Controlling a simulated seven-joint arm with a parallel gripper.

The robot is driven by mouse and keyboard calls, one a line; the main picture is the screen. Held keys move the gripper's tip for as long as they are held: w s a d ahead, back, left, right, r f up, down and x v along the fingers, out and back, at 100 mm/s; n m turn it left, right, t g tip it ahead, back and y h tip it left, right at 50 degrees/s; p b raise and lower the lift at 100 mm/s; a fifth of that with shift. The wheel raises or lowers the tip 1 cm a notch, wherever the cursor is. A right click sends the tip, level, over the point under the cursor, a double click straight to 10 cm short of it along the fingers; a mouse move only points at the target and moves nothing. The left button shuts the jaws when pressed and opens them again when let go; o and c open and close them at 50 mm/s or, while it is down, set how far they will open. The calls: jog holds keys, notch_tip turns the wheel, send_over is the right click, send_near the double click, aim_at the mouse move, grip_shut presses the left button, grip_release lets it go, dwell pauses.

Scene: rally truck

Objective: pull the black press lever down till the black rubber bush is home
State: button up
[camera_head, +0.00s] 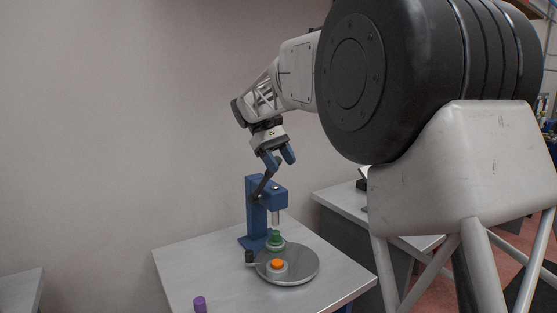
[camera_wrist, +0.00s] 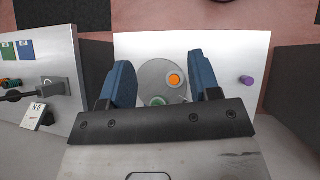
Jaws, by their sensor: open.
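The blue press (camera_head: 256,210) stands upright on the table, with its pale ram (camera_head: 275,218) above a green piece (camera_head: 275,239). The black press lever (camera_head: 264,184) slopes up from the press to the right. My gripper (camera_head: 279,159) is open, its blue fingers pointing down around or close by the lever's top end; I cannot tell if they touch it. The fingers also show apart in the wrist view (camera_wrist: 160,68), where I cannot make out the lever. A small black piece (camera_head: 249,256) is at the left edge of the round plate; I cannot tell whether it is the rubber bush.
The round grey plate (camera_head: 305,268) carries an orange-topped piece (camera_head: 277,264). A purple cylinder (camera_head: 200,304) stands on the front of the table (camera_head: 190,262). Another bench (camera_head: 345,200) with items is behind at the right. The table's left part is clear.

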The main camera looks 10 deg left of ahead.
jog(key=shift+s+d+r, duration=0.1)
jog(key=shift+s+d, duration=0.25)
jog(key=shift+s, duration=0.35)
jog(key=shift+s+d+r, duration=0.1)
jog(key=shift+s+d, duration=0.2)
jog(key=shift+s, duration=0.45)
jog(key=shift+s+d, duration=0.35)
jog(key=shift+s, duration=0.35)
jog(key=shift+c, duration=0.5)
